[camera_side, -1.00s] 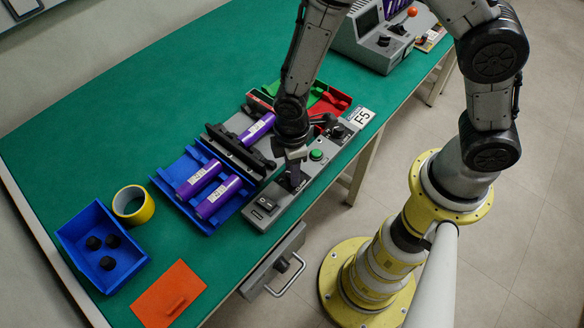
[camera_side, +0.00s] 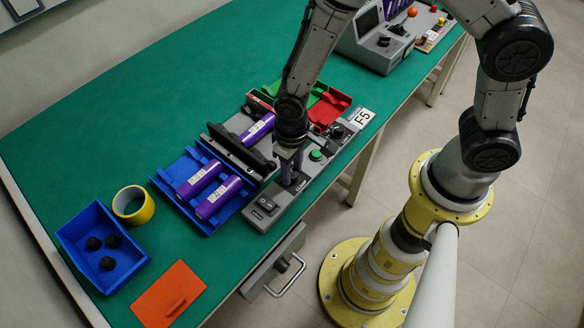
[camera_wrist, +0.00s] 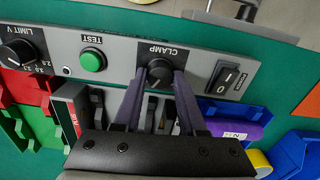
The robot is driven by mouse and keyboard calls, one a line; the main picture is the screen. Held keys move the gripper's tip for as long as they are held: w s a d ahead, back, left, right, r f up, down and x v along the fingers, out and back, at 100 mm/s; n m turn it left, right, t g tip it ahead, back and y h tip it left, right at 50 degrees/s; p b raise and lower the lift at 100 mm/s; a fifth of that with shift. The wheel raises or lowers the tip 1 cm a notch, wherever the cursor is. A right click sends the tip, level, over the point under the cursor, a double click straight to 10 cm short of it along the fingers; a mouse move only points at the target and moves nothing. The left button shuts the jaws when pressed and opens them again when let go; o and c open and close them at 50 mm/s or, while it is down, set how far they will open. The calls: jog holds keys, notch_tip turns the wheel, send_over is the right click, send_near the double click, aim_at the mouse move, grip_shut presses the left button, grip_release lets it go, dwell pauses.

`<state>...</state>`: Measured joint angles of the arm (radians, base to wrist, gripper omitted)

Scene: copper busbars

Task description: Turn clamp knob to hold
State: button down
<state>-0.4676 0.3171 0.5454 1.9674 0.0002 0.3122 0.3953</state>
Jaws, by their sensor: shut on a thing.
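The clamp knob (camera_wrist: 159,73) is a dark round knob on the grey control panel (camera_wrist: 190,72), beside the printed word CLAMP in the wrist view. My gripper (camera_wrist: 158,85) has its two fingers on either side of this knob and is shut on it. In the side view my gripper (camera_side: 289,178) points down onto the panel, and the knob is mostly hidden by the fingers. A purple cell (camera_side: 258,128) lies in the fixture with dark jaws (camera_side: 238,150) behind the panel.
The panel also has a green TEST button (camera_wrist: 92,60), a LIMIT V knob (camera_wrist: 17,53) and a rocker switch (camera_wrist: 224,77). A blue tray (camera_side: 205,226) with purple cells stands left of the fixture. Red (camera_side: 331,108) and green bins stand behind. The front-left table is partly clear.

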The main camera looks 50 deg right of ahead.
aim_at(292, 172)
jog(key=shift+r+m, duration=0.1)
jog(key=shift+m, duration=1.4)
jog(key=shift+c, duration=2.3)
grip_release()
notch_tip(292, 172, up, 14)
jog(key=shift+d, duration=0.1)
